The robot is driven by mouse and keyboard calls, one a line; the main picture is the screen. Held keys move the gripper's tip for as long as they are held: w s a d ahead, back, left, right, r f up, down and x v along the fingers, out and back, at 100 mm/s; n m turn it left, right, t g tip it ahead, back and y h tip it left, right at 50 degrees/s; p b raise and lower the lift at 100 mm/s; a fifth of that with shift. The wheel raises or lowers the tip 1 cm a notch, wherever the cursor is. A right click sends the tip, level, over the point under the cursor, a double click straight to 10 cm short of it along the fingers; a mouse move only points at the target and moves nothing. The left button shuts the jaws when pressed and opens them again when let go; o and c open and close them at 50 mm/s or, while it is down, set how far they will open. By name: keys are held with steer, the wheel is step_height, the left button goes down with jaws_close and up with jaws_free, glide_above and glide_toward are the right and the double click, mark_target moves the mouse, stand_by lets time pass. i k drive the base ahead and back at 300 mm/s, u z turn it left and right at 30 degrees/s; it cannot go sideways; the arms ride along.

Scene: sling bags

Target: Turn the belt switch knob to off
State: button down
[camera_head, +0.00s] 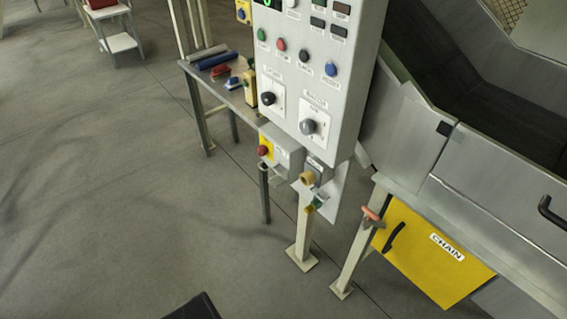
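A grey control panel (344,98) stands upright on a post at the top centre. It carries two rotary knobs on white plates near its lower edge: a dark left knob (268,98) and a grey right knob (308,127). The labels above the knobs are too small to read surely, so I cannot tell which one is the belt switch or how either is set. My gripper is not in view. Only a dark shape, perhaps a part of me, shows at the bottom edge, apart from the panel.
Push buttons, among them a red button (281,44), sit above the knobs. A red emergency button (263,151) is below. A side table (211,98) with small items stands left. A conveyor with a yellow CHAIN cover (428,257) fills the right. The floor left and front is clear.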

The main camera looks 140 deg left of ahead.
mark_target(261, 150)
steer(key=i, duration=0.4)
steer(key=u, duration=4)
steer(key=i, duration=0.1)
steer(key=z, duration=1.6)
steer(key=k, duration=0.25)
steer(key=u, duration=2.2)
